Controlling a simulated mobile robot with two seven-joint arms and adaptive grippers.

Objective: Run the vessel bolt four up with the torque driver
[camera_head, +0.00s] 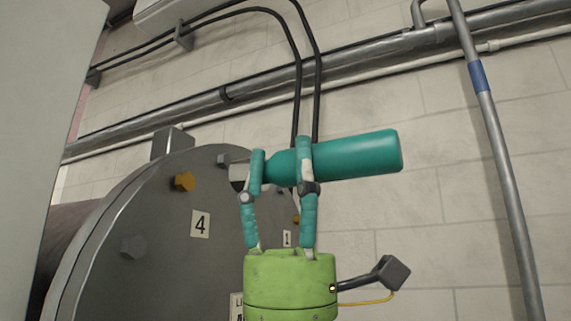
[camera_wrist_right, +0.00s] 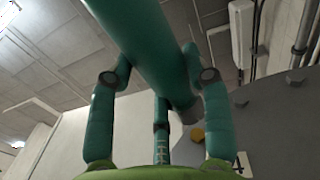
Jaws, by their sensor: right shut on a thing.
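The teal torque driver (camera_head: 360,155) lies nearly level in the head view, its pale nose pointing left toward the vessel flange (camera_head: 150,285). My right gripper (camera_head: 281,163), green with teal fingers, is shut around the driver's body near its nose end. The driver also shows from below in the right wrist view (camera_wrist_right: 150,30). An orange bolt (camera_head: 184,181) stands out from the flange just above the label 4 (camera_head: 200,224). It also shows in the wrist view (camera_wrist_right: 198,135). In the head view the nose is to the right of this bolt, apart from it. My left gripper is out of view.
A grey bolt (camera_head: 223,159) sits by the driver's nose, and another (camera_head: 133,247) is lower left. A label 1 (camera_head: 287,239) is partly beside my fingers. Pipes (camera_head: 380,60) and black cables (camera_head: 297,90) run along the tiled wall. A grey pole (camera_head: 500,160) stands at right.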

